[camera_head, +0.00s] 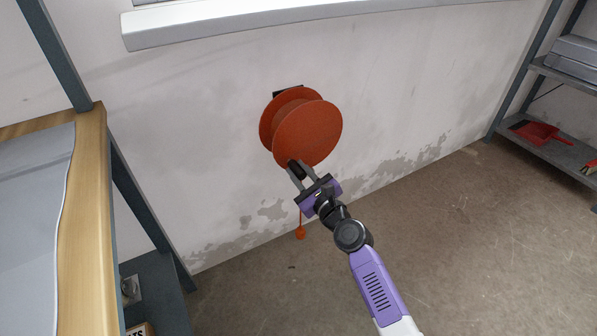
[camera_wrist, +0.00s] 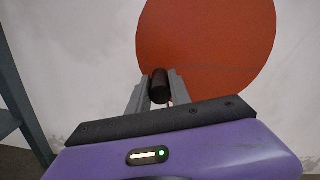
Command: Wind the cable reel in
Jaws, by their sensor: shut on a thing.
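The orange cable reel (camera_head: 308,132) is mounted on the wall below a white ledge. Its round front flange also fills much of the wrist view (camera_wrist: 215,45). A black crank handle (camera_head: 294,167) sticks out near the flange's lower edge. My gripper (camera_head: 297,172) is at that handle, with its two fingers on either side of it. In the wrist view the handle (camera_wrist: 159,87) sits between the fingertips, and the gripper is shut on it. An orange cable end (camera_head: 300,232) hangs below the reel, close to the wall. The cable on the drum is hidden behind the flange.
A wood-edged workbench (camera_head: 88,210) with a grey post stands at the left. A metal shelf (camera_head: 560,150) with a red dustpan (camera_head: 536,132) stands at the right. The white ledge (camera_head: 250,18) runs above the reel. The floor between is clear.

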